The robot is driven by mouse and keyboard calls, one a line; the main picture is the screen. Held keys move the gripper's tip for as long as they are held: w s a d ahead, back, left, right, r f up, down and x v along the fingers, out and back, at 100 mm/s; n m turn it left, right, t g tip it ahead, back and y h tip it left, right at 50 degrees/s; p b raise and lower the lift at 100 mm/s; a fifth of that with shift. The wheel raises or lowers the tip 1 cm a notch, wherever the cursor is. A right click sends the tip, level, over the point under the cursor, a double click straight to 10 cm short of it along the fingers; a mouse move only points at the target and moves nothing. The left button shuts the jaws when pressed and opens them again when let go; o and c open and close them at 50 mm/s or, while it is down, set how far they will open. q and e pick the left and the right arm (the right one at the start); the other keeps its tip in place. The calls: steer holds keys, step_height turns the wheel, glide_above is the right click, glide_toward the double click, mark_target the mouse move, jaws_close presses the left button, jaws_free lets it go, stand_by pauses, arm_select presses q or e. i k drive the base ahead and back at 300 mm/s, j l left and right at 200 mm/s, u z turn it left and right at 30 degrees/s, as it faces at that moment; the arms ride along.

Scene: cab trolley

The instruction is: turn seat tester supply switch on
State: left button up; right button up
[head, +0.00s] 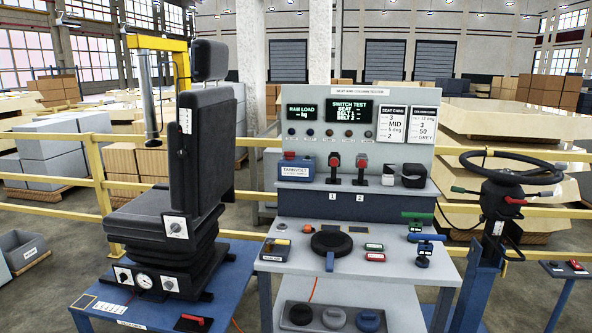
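The seat tester stand is a blue table (226,262) on the left, bearing a black seat (150,215). A black plate with a red lever (195,321) lies at its front edge; this may be the supply switch, but I cannot read a label for it. The lever looks to lie roughly flat, pointing sideways; whether it is on or off I cannot tell. Neither of my grippers is in view.
A grey bench (385,262) in the middle carries a black round fixture (331,243) and small handled parts. A steering wheel on a column (510,168) stands at the right. Another red-handled switch (575,265) sits on a blue table at the far right. A yellow railing (60,220) runs behind.

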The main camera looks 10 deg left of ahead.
mark_target(289, 154)
steer(key=i, duration=1.45)
steer(key=l+z, duration=0.05)
